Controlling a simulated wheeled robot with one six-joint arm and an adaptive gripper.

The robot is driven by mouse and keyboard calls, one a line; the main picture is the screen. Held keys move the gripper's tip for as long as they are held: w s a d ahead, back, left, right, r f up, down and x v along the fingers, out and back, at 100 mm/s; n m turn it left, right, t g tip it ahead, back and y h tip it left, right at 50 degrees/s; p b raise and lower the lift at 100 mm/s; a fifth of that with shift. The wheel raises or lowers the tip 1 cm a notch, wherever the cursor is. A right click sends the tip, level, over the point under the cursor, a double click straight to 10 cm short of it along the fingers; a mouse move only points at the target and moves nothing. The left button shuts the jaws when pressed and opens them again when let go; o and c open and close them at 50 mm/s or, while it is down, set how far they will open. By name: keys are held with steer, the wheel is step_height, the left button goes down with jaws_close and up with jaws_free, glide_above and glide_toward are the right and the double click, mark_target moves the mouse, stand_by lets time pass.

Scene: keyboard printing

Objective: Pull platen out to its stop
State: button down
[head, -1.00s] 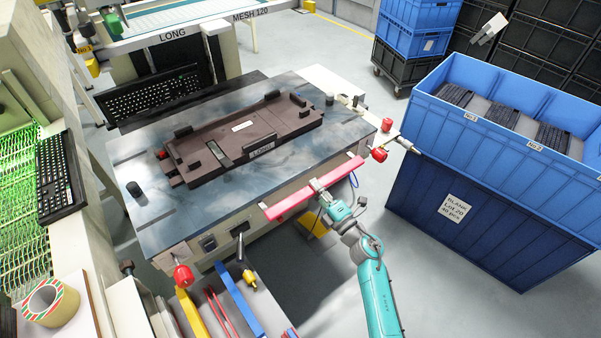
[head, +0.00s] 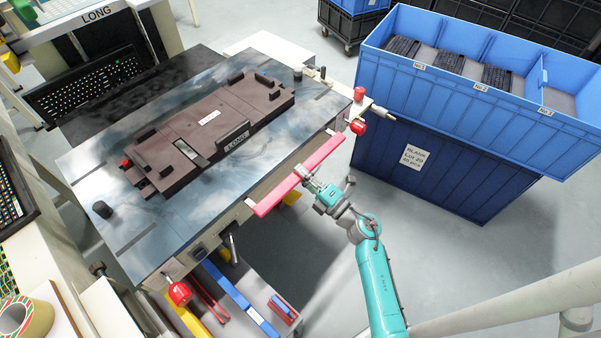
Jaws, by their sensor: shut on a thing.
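The platen (head: 100,165) is a flat, dark table plate with a glossy, cloudy surface. It carries a brown fixture (head: 165,150) labelled LONG. A red bar handle (head: 275,190) runs along its front edge, on the side towards my arm. My gripper (head: 307,176) is shut on the red handle near its middle. The fingertips are small and partly hidden by the handle and my wrist.
A blue crate (head: 545,140) with dark blanks in its bins stands on the right. Red knobs (head: 358,126) stick out at the platen's right corner. Coloured tools lie on a low shelf (head: 238,325) below. Grey floor (head: 450,230) is clear around my arm.

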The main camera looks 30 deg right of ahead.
steer(key=c, duration=1.1)
jaws_free()
steer(key=shift+s+d, duration=0.1)
steer(key=shift+s, duration=0.05)
steer(key=v, duration=1.2)
steer(key=shift+s, duration=0.1)
steer(key=s+a+r+m+t+h, duration=0.2)
steer(key=s+a+r+m+h, duration=0.3)
steer(key=s+a+m, duration=0.6)
steer(key=s+r+m+g, duration=0.1)
steer(key=s+m+g, duration=0.1)
steer(key=s, duration=0.4)
steer(key=s+r+m+g+h, duration=0.1)
steer(key=s+m+g, duration=0.1)
steer(key=s+m, duration=0.3)
steer(key=s+r+m+g, duration=0.1)
steer(key=s+m+g, duration=0.1)
steer(key=s, duration=0.4)
steer(key=shift+s+a+r+m+g, duration=0.2)
steer(key=shift+s+m+g, duration=0.15)
steer(key=shift+m, duration=0.45)
